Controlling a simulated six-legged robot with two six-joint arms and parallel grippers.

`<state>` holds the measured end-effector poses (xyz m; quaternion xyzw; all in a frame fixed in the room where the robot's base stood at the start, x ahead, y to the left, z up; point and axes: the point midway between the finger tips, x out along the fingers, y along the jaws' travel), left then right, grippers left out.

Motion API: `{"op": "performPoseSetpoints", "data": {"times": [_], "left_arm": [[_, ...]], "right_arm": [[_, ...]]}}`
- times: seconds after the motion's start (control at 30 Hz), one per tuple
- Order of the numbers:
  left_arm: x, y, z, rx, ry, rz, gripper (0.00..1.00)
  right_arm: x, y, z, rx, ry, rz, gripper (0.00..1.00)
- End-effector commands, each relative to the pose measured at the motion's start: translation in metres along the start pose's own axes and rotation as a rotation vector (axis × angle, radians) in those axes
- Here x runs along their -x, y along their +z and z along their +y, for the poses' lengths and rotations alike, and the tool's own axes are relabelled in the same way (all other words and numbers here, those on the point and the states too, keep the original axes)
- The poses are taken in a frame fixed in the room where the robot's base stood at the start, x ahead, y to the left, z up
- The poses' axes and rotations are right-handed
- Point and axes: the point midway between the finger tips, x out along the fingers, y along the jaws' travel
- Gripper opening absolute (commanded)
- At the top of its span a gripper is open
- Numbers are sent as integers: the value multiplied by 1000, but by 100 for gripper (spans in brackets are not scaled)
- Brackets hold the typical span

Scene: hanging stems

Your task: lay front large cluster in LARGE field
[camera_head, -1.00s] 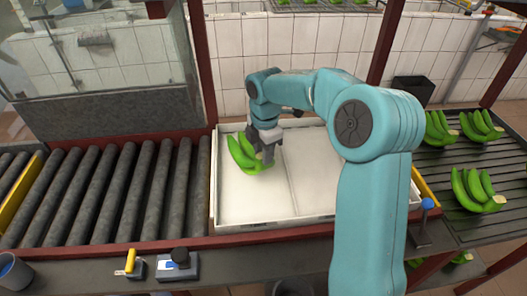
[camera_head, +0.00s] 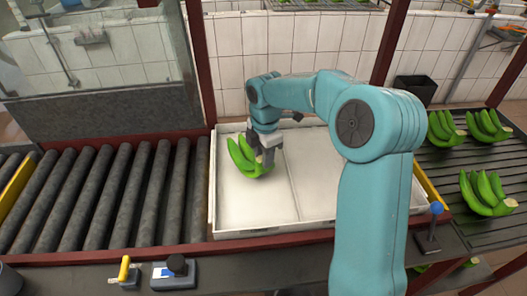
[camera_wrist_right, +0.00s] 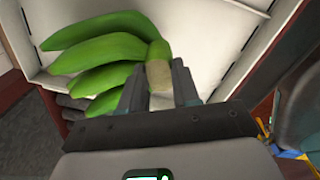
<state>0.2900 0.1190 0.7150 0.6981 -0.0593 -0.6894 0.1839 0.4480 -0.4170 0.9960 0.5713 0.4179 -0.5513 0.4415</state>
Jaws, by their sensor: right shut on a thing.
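A green banana cluster (camera_head: 247,160) is in my right gripper (camera_head: 268,163), over the left field of the white tray (camera_head: 255,228). In the right wrist view the cluster (camera_wrist_right: 105,52) shows several fingers pointing left, and the right gripper (camera_wrist_right: 160,85) is shut on its pale cut crown. I cannot tell whether the cluster touches the tray floor. A low divider splits the tray into a left field and a right field; my right arm hides part of the right one. No field label is readable. My left gripper is not in view.
A roller conveyor (camera_head: 110,200) lies left of the tray. Several green clusters (camera_head: 487,192) lie on a dark slatted rack at the right. A dark bin (camera_head: 415,89) stands behind. A yellow-handled tool (camera_head: 125,270) and a blue-knobbed lever (camera_head: 436,209) are at the front edge.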

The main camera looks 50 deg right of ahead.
Motion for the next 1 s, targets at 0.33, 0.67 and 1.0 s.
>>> {"op": "performPoseSetpoints", "data": {"times": [0.33,0.67,1.0], "left_arm": [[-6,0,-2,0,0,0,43],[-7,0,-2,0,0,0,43],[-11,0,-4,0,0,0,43]], "right_arm": [[-8,2,3,-1,8,-1,0],[-10,2,3,0,8,-1,0],[-16,2,3,-1,8,-1,0]]}}
